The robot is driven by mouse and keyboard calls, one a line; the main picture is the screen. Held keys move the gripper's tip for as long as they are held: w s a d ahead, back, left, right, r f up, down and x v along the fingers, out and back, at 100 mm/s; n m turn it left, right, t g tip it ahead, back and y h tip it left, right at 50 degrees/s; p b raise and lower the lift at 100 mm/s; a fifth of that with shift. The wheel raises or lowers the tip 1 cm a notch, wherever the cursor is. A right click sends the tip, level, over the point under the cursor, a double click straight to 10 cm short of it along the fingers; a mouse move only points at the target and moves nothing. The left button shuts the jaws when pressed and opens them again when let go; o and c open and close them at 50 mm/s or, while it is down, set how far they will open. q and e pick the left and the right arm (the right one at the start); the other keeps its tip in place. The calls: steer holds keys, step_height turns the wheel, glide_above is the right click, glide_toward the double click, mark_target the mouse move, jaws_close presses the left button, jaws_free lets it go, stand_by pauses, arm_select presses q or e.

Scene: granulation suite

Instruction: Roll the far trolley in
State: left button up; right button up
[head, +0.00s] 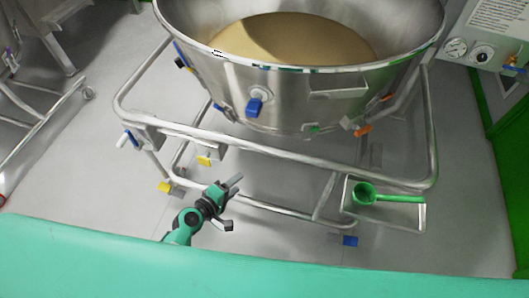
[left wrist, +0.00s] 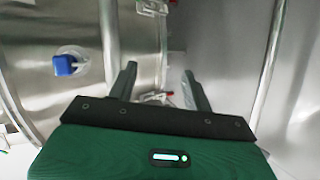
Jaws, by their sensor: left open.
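A trolley with a large steel bowl (head: 330,90) of tan powder stands in front of me in the head view. Its tubular frame has a near rail (head: 290,155) and yellow and blue wheel pedals at floor level. I cannot tell for sure whether it is the far trolley. My left gripper (head: 233,203) is open and empty, in front of the near rail and apart from it in the picture. In the left wrist view its two fingers (left wrist: 159,80) are spread, with steel tubes and a blue-handled fitting (left wrist: 66,64) beyond. My right gripper is not in view.
A green scoop (head: 366,193) lies on a small steel shelf (head: 408,213) at the frame's right corner. Another steel frame (head: 45,125) stands at the left. A gauge panel (head: 492,45) is at the upper right. Grey floor is clear around the trolley.

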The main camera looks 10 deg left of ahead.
arm_select(q)
steer(key=n+t+h, duration=0.1)
steer(key=t, duration=0.1)
glide_toward(261, 151)
steer(key=s+a, duration=0.1)
steer(key=x, duration=1.1)
steer(key=shift+w+d+p, duration=0.2)
steer(key=shift+d+p, duration=0.15)
steer(key=shift+x, duration=0.8)
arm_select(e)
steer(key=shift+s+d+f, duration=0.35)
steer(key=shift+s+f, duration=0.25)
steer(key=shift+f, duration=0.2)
arm_select(q)
steer(key=shift+f, duration=0.15)
steer(key=shift+c, duration=0.2)
jaws_close()
